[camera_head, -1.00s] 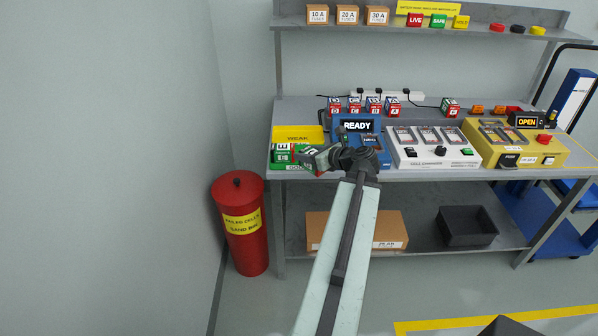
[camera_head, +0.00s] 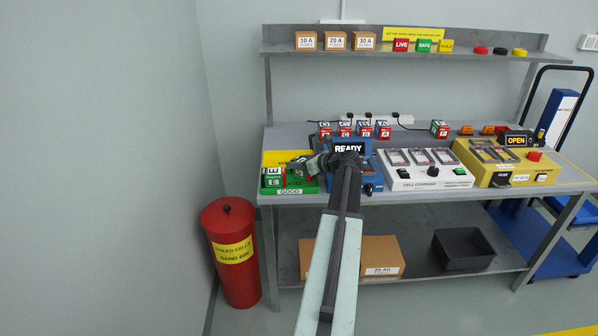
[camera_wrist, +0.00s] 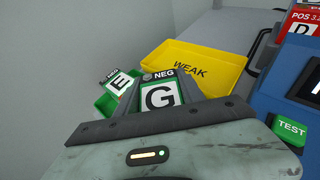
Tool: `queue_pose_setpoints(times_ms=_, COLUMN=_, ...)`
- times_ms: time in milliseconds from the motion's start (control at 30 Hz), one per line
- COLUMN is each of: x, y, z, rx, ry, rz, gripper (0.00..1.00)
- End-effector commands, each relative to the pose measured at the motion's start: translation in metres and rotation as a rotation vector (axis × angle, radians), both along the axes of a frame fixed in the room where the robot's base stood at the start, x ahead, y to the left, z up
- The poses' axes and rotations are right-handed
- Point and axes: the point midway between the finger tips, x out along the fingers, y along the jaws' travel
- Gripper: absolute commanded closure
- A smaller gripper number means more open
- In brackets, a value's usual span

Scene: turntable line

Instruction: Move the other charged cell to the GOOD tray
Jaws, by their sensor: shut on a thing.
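My gripper (camera_head: 308,164) is shut on a cell marked G (camera_wrist: 160,96), which has a green and white face and a NEG end. It is at the green GOOD tray (camera_head: 290,191) at the left end of the bench. In the wrist view the GOOD tray (camera_wrist: 104,104) shows partly behind the jaws. A cell marked E (camera_head: 272,177) is in that tray, left of the held cell; it also shows in the wrist view (camera_wrist: 121,82). I cannot tell whether cell G touches the tray floor.
The yellow WEAK tray (camera_wrist: 195,70) lies just behind the GOOD tray. The blue tester (camera_head: 367,180) reading READY stands close on the right, then the white cell charger (camera_head: 430,182). Several cells stand along the back. A red sand bin (camera_head: 232,254) is on the floor left.

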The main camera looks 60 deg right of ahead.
Motion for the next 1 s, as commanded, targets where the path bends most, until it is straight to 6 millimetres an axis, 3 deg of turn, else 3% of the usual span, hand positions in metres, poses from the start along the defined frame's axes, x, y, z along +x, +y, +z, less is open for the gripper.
queue_pose_setpoints(times_ms=167, x=0.001, y=-0.001, z=-0.003, rx=0.001, ry=-0.001, rz=0.0, gripper=1.0)
queue_pose_setpoints(times_ms=400, x=0.0, y=-0.001, z=-0.038, rx=0.0, ry=-0.001, rz=-0.001, gripper=1.0)
queue_pose_setpoints(times_ms=800, x=0.0, y=-0.001, z=-0.04, rx=0.0, ry=-0.001, rz=-0.001, gripper=1.0)
queue_pose_setpoints(times_ms=833, x=0.0, y=-0.001, z=-0.039, rx=0.0, ry=0.0, rz=-0.001, gripper=0.49)
queue_pose_setpoints(times_ms=1000, x=0.0, y=-0.001, z=-0.038, rx=0.0, ry=0.001, rz=-0.001, gripper=0.46)
